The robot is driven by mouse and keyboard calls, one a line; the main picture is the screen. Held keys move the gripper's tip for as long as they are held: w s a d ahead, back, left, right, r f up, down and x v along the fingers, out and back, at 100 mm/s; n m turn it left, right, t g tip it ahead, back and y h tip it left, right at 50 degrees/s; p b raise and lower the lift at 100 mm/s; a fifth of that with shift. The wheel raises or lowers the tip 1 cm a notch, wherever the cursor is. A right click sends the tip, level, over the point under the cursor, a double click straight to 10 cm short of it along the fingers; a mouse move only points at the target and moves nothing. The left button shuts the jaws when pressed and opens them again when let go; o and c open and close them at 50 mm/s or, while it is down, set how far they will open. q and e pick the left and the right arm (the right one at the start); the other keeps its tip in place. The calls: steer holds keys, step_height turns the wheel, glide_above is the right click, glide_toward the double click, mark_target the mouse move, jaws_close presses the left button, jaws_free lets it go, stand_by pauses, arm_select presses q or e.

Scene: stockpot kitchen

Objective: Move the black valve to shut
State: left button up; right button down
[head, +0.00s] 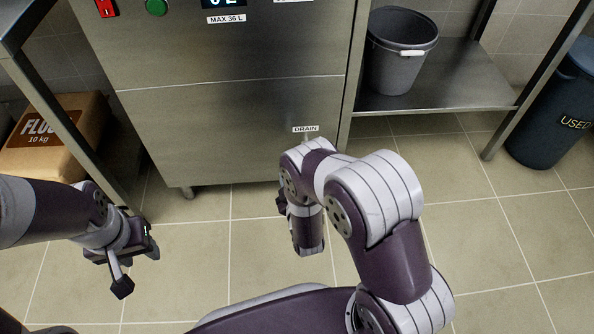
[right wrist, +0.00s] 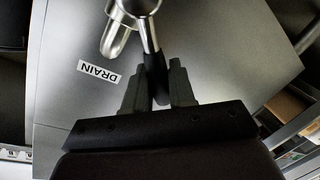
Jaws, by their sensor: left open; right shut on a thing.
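The black valve (right wrist: 154,74) is a black lever on a bright metal stem, below the steel drain spout (right wrist: 122,30) in the right wrist view. My right gripper (right wrist: 158,88) is shut on the black lever, with one finger on either side of it. In the head view my right arm hides the valve and most of that gripper, beneath the DRAIN label (head: 305,129). The label also shows beside the lever in the right wrist view (right wrist: 99,73). My left gripper (head: 137,268) is open and empty above the floor at the lower left.
The steel machine (head: 220,125) fills the upper middle. A flour sack (head: 50,135) lies at the left behind a table leg. A grey bucket (head: 400,60) stands on a low steel shelf (head: 455,80), with a dark bin (head: 550,110) at the far right. The tiled floor in front is clear.

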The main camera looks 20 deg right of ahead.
step_height(320, 180, down, 6)
steer(key=a+n+g+h, duration=0.1)
steer(key=a+n+h, duration=0.1)
steer(key=n, duration=0.5)
steer(key=shift+w+a+r+n, duration=0.15)
steer(key=shift+w+n, duration=0.1)
steer(key=shift+n, duration=0.15)
steer(key=shift+b, duration=0.3)
steer(key=c, duration=1.1)
jaws_free()
steer(key=p+v, duration=0.6)
steer(key=v, duration=0.6)
steer(key=shift+s+a, duration=0.2)
steer(key=shift+s, duration=0.1)
